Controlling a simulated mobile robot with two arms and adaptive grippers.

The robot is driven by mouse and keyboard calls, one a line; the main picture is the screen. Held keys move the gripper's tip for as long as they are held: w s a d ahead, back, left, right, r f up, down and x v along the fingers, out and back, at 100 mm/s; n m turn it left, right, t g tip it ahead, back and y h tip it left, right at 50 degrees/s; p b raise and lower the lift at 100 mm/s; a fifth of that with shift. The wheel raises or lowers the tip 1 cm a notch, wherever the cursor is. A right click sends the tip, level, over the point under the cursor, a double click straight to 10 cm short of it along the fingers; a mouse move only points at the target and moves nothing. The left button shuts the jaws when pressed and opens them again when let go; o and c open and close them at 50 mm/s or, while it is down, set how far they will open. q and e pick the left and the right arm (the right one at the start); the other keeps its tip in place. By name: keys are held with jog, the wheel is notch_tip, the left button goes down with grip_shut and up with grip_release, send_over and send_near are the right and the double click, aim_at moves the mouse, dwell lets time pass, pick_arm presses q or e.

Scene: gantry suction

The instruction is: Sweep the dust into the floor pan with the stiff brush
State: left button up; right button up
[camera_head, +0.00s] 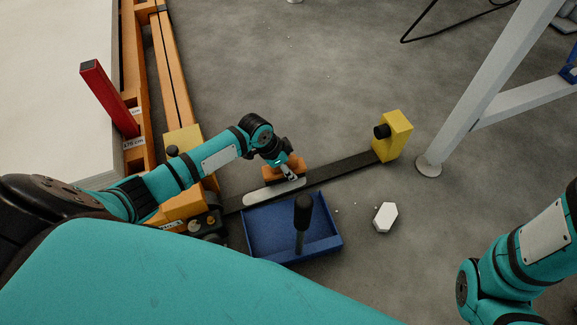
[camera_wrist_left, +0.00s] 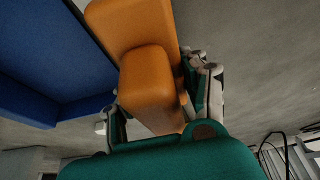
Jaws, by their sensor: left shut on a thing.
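My left gripper (camera_head: 291,172) is shut on an orange block-shaped handle, which I take to be the stiff brush (camera_head: 283,165). In the left wrist view the orange brush (camera_wrist_left: 132,22) fills the middle, with its rounded grip between the fingers (camera_wrist_left: 160,100). No bristles can be made out. The blue floor pan (camera_head: 262,228), with an upright black handle (camera_head: 303,212), lies on the floor just in front of the gripper. The pan's blue side also shows in the left wrist view (camera_wrist_left: 40,60). Small pale specks (camera_head: 340,211), perhaps dust, lie right of the pan. My right gripper is out of view.
A dark rail (camera_head: 340,168) runs behind the pan to a yellow block (camera_head: 397,135). A pale rounded bar (camera_head: 268,192) lies along it. A white hexagonal piece (camera_head: 385,217) lies right of the pan. A grey frame leg (camera_head: 470,100) stands at right.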

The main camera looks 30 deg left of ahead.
pick_arm(q)
jog(key=o, duration=0.4)
grip_shut()
jog(key=shift+f, duration=0.15)
jog(key=shift+f+b, duration=0.35)
jog(key=shift+f, duration=0.05)
